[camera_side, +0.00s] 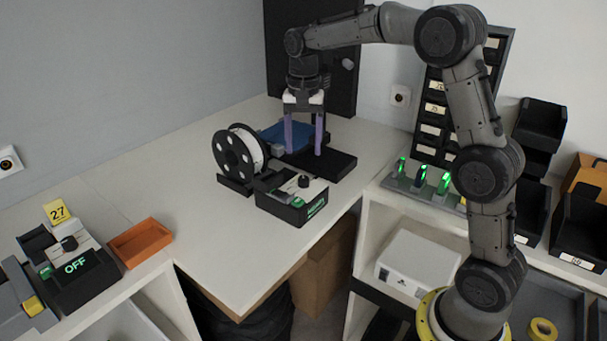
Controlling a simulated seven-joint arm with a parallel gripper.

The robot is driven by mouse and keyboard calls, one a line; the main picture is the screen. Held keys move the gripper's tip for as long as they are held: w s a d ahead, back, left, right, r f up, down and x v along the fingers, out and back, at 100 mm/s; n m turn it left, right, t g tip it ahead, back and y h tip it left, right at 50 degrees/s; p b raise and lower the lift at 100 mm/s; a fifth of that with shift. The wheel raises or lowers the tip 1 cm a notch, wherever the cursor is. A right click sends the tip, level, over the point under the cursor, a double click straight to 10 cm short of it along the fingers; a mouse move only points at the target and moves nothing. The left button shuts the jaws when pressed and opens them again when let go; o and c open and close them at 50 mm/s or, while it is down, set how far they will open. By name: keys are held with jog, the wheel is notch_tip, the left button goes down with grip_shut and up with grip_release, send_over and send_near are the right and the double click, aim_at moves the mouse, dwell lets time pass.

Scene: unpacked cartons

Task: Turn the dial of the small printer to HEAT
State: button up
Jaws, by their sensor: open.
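What looks like the small printer is a dark base (336,165) with a blue plate (286,135) on the white worktop. A control box (281,206) at its front has a black dial (304,181) on a pale top and a green lit display (316,208), too oblique to read. The dial's pointing direction is too small to tell. My gripper (303,153) points down with its two purple fingers apart and empty. In the picture it is above and behind the dial, over the base and blue plate. I cannot tell its exact height.
A black filament spool (240,160) stands left of the control box. A second device (85,280) at the left reads OFF and has its own dial (69,243). An orange tray (140,242) lies beside it. Green-lit items (422,178) stand in a rack at right. The worktop's front is clear.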

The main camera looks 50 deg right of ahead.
aim_at(304, 178)
notch_tip(304, 178, down, 9)
jog(key=shift+r, duration=0.15)
jog(key=shift+c, duration=0.3)
grip_shut()
